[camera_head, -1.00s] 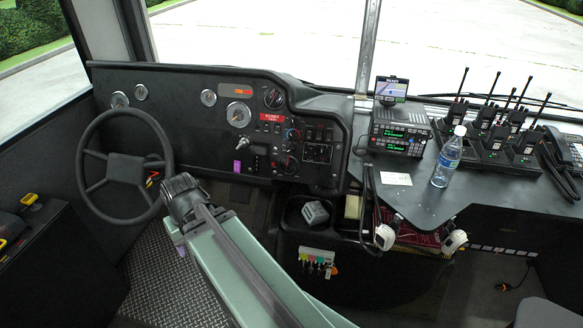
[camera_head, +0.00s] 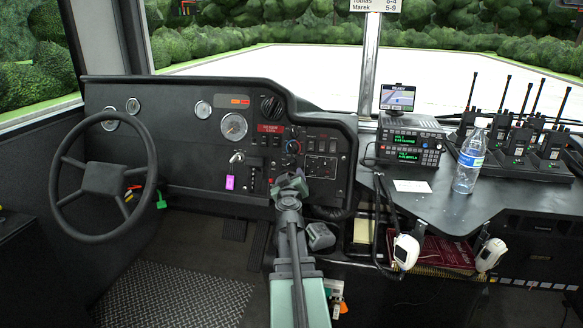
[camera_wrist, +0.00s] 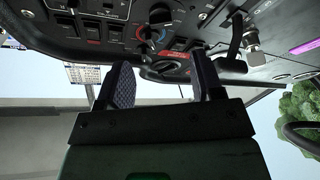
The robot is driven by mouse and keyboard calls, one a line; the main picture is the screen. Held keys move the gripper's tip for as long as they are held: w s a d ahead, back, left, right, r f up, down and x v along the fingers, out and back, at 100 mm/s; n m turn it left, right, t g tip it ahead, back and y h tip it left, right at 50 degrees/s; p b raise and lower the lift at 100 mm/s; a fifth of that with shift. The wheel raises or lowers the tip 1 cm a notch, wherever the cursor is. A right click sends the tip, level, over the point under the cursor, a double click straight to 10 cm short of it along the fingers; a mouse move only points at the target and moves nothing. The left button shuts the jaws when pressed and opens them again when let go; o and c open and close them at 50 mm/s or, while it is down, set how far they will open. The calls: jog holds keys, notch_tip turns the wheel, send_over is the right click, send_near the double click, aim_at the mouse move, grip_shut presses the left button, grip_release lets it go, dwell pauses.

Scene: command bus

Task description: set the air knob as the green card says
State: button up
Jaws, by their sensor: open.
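My gripper (camera_head: 291,183) is in front of the lower right part of the dash, with its jaws open and empty in the wrist view (camera_wrist: 163,76). Just above it in the head view is a round knob with a red and blue ring (camera_head: 292,147). This knob also shows in the wrist view (camera_wrist: 146,47), beyond the jaws and apart from them. A black knob (camera_head: 271,107) sits higher on the dash. My gripper hides part of the panel below the ringed knob. I cannot read which knob is marked air. No green card is clearly visible.
The steering wheel (camera_head: 104,180) is at left, with coloured tags near it. A purple tag (camera_head: 230,182) hangs by the ignition. At right, the desk (camera_head: 437,205) holds a radio (camera_head: 408,147), a white card (camera_head: 411,186), a bottle (camera_head: 468,163) and several handsets.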

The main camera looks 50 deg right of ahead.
aim_at(291, 164)
jog(key=x, duration=0.9)
jog(key=shift+w+d, duration=0.2)
jog(key=shift+d, duration=0.1)
jog(key=c, duration=0.9)
jog(key=shift+c, duration=0.2)
jog(key=shift+f+m, duration=0.1)
jog(key=shift+m, duration=0.3)
jog(key=m+g, duration=0.1)
jog(key=m, duration=0.1)
jog(key=m+g+h+b, duration=0.1)
jog(key=m, duration=0.1)
jog(key=shift+w+a+m+h, duration=0.1)
jog(key=shift+w+m+h, duration=0.05)
jog(key=shift+m+h, duration=0.15)
jog(key=shift+w+m+g+h, duration=0.1)
jog(key=shift+m+g+h, duration=0.15)
jog(key=shift+m+g, duration=0.9)
jog(key=shift+m+g+h, duration=0.25)
jog(key=shift+m, duration=1.7)
jog(key=o, duration=0.9)
